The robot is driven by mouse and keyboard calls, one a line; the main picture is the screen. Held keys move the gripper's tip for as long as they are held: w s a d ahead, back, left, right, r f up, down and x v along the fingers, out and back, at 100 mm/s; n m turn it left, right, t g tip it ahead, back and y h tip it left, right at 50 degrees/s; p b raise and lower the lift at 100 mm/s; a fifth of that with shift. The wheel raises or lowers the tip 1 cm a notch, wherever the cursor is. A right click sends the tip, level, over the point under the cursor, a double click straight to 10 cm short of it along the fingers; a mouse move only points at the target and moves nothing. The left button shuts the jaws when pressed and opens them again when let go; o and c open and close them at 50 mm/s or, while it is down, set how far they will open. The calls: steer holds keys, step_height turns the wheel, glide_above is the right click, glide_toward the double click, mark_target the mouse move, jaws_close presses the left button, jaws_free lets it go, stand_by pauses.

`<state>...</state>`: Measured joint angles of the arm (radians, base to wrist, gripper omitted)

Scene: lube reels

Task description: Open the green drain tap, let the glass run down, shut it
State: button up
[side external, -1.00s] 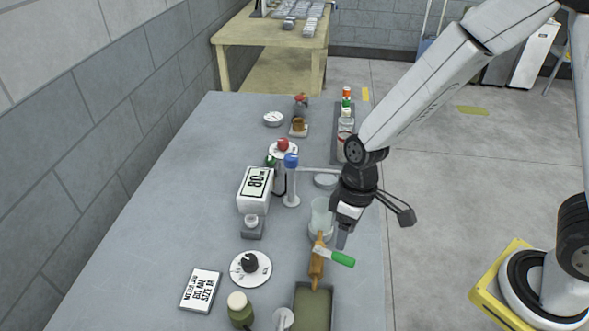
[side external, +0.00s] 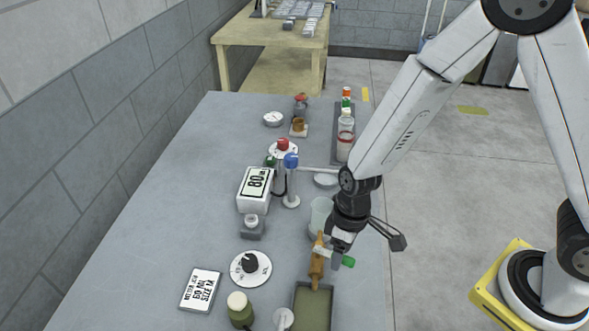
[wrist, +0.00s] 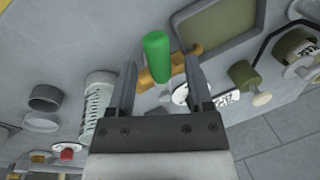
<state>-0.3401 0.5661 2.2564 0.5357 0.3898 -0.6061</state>
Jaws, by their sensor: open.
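The green drain tap handle (side external: 347,261) sits on a brass-coloured tap body (side external: 317,262) at the front right of the bench. In the wrist view the green handle (wrist: 157,56) lies between the two spread fingers, ahead of their tips, with the brass body behind it. My gripper (side external: 340,256) is open, low over the tap; it also shows in the wrist view (wrist: 160,82). I cannot tell whether a finger touches the handle. The glass (side external: 320,212) stands just behind the tap, partly hidden by my gripper. A green-bottomed tray (side external: 312,306) lies in front of the tap.
A white box marked 80 (side external: 254,188), a black knob on a white dial (side external: 250,266) and a label card (side external: 201,289) stand to the left. A blue-topped post (side external: 291,181) and a rack of bottles (side external: 345,130) stand behind. Bare bench lies at the far left.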

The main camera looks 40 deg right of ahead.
jaws_close()
stand_by(1.3)
